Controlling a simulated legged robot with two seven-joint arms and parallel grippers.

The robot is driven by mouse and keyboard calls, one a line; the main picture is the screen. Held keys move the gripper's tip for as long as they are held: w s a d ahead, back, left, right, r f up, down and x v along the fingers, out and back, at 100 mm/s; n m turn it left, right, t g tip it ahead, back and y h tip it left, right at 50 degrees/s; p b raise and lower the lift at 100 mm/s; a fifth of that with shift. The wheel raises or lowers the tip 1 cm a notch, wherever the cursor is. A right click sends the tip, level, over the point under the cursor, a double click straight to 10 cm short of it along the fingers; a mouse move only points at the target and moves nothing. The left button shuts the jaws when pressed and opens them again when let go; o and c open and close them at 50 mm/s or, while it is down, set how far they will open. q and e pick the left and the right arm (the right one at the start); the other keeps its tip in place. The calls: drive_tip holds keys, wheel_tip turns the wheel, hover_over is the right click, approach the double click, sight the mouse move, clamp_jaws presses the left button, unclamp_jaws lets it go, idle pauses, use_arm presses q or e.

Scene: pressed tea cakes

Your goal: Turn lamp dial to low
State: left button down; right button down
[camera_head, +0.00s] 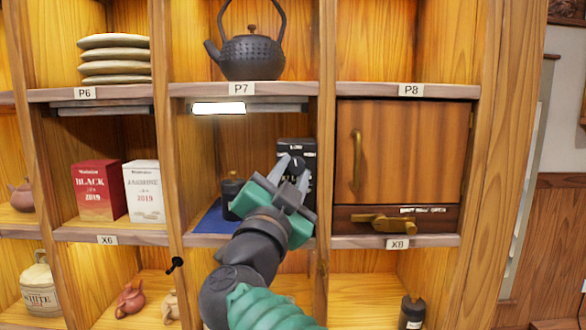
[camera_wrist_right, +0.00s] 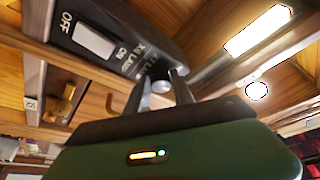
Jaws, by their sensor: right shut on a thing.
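The lamp's dark control box (camera_head: 297,148) stands in the middle bay under the P7 label, partly hidden by my right gripper (camera_head: 290,172). In the wrist view the box (camera_wrist_right: 125,57) shows a white rocker switch (camera_wrist_right: 93,41) marked OFF and ON. Small lettering is beside it. A small round grey dial (camera_wrist_right: 160,86) sits between the fingers of my right gripper (camera_wrist_right: 160,82), which is shut on it. The dial's pointer setting is not readable. The lamp bar (camera_head: 218,108) under the P7 shelf glows white. My left gripper is out of view.
A dark jar (camera_head: 231,190) and blue mat (camera_head: 213,224) are left of my gripper. A closed wooden door (camera_head: 400,150) and a drawer with a brass latch (camera_head: 383,223) are at the right. A black teapot (camera_head: 250,56) stands above.

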drive_tip(key=shift+w+a+f+m+g+h+p, duration=0.1)
drive_tip(key=shift+f+m+g+h+p, duration=0.15)
drive_tip(key=shift+m, duration=0.4)
drive_tip(key=shift+a+m+g+h+p, duration=0.15)
drive_tip(key=shift+m+g, duration=0.2)
drive_tip(key=shift+m, duration=0.3)
